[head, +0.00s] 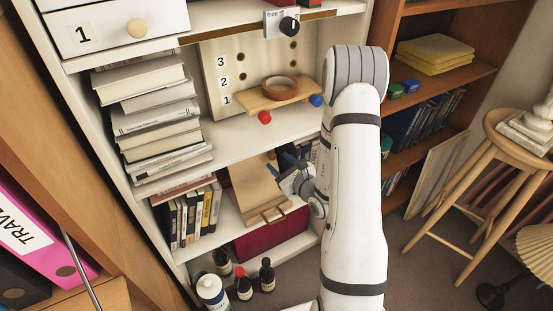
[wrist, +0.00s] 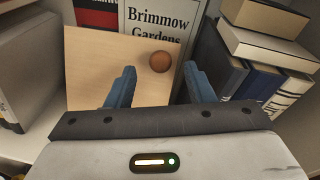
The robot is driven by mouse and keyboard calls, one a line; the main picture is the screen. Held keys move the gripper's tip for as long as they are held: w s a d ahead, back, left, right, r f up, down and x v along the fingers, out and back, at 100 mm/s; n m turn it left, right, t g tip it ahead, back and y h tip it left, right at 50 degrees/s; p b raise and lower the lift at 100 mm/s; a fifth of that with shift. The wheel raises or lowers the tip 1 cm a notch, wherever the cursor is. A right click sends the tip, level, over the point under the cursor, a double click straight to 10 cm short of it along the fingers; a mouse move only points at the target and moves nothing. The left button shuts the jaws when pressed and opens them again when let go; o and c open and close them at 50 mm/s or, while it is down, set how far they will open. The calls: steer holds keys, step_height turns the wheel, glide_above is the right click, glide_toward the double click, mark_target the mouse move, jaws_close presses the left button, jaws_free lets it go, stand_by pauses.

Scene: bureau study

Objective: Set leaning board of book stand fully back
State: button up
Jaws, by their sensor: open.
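The book stand's leaning board (head: 252,185) is a pale wooden panel on the lower shelf, tilted, with a wooden ledge (head: 268,217) at its foot. In the wrist view the board (wrist: 90,75) fills the left middle, with a round brown knob (wrist: 160,62) near its upper right corner. My gripper (wrist: 159,70) is open, its blue fingers apart, and the knob appears between the fingertips. I cannot tell whether they touch the board. In the head view my gripper (head: 284,161) is at the board's right side, partly covering it.
Upright books (head: 190,215) stand left of the stand. In the wrist view, a book titled Brimmow Gardens (wrist: 160,25) shows behind the board, and more books (wrist: 258,85) stand close on the right. The shelf above holds a panel with a wooden ledge (head: 277,94). Bottles (head: 243,283) stand below.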

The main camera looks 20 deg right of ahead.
steer(key=v, duration=0.4)
steer(key=shift+s+d, duration=0.15)
steer(key=shift+s, duration=0.2)
steer(key=shift+c, duration=0.5)
